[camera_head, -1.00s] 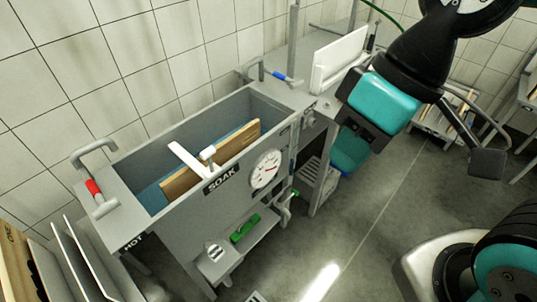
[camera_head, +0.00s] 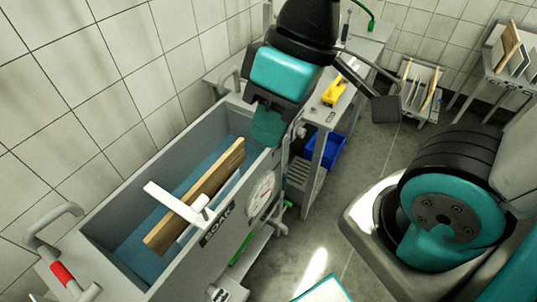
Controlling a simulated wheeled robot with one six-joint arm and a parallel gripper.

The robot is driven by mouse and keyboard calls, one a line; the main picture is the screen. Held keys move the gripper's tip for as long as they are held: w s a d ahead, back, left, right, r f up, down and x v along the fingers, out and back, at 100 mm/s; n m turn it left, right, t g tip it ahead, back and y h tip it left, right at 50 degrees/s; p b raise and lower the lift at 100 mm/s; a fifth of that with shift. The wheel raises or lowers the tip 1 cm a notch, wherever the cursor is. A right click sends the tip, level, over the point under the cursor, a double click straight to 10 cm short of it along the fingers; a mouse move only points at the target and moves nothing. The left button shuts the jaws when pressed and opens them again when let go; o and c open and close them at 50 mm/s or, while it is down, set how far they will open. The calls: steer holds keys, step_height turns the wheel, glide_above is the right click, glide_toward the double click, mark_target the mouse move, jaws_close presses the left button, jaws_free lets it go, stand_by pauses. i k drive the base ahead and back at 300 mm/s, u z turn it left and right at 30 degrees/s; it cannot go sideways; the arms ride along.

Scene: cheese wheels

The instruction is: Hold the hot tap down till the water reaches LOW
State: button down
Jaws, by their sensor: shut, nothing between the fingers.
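The hot tap (camera_head: 63,274) is a grey bent pipe with a red band, at the lower left on the near left end of the soak sink (camera_head: 88,246). Blue water (camera_head: 150,240) lies in the sink; its level against any mark cannot be read. A round white gauge (camera_head: 262,190) is on the sink's front, its reading too small to tell. My gripper (camera_head: 268,130) is shut and empty, pointing down over the sink's far right end, well away from the hot tap. It hides the tap with the blue band.
A wooden board (camera_head: 195,202) and a white T-shaped piece (camera_head: 178,203) stand in the sink. Beyond are a bench with a yellow item (camera_head: 334,92), a blue bin (camera_head: 326,150) and racks with boards (camera_head: 420,85). Open grey floor (camera_head: 330,215) lies right of the sink.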

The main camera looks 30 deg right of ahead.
mark_target(65, 276)
steer(key=i, duration=0.35)
steer(key=z, duration=0.1)
steer(key=k, duration=0.5)
steer(key=z, duration=0.6)
steer(key=i, duration=0.25)
steer(key=u, duration=2.2)
